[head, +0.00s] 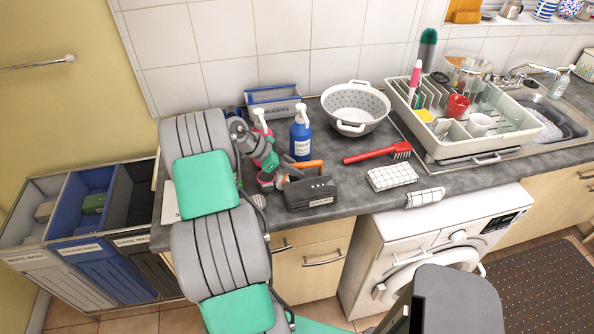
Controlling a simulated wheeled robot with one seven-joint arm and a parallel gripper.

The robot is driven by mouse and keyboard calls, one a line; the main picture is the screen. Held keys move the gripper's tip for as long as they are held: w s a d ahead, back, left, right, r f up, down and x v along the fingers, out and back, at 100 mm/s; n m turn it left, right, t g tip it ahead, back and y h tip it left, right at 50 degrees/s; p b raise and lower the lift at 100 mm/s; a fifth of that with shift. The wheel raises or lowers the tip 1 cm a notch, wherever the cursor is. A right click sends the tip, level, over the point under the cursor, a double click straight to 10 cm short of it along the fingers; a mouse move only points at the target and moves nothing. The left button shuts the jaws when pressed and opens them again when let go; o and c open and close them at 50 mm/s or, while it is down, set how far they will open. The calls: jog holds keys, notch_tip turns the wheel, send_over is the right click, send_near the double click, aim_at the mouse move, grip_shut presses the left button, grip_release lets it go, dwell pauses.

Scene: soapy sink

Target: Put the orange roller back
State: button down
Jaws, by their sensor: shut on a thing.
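The orange roller (305,164) shows as a short orange bar just above and behind a dark grey labelled box (312,194) near the counter's front edge. My gripper (282,180) is at the left end of this bar and is shut on it. The bar points to the right from the jaws. The roller's lower part is hidden by the dark box and the gripper. I cannot tell whether it touches the box or the counter.
A blue soap bottle (301,133) stands close behind the roller, with a blue-and-white bin (274,100) beyond. A white colander (355,108), red brush (378,153), checked cloth (392,177) and dish rack (465,148) are to the right. Bare counter (345,170) lies right of the box.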

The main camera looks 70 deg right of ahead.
jog(key=shift+w+d, duration=0.3)
jog(key=shift+w, duration=0.15)
jog(key=shift+s, duration=0.1)
jog(key=c, duration=1.2)
grip_release()
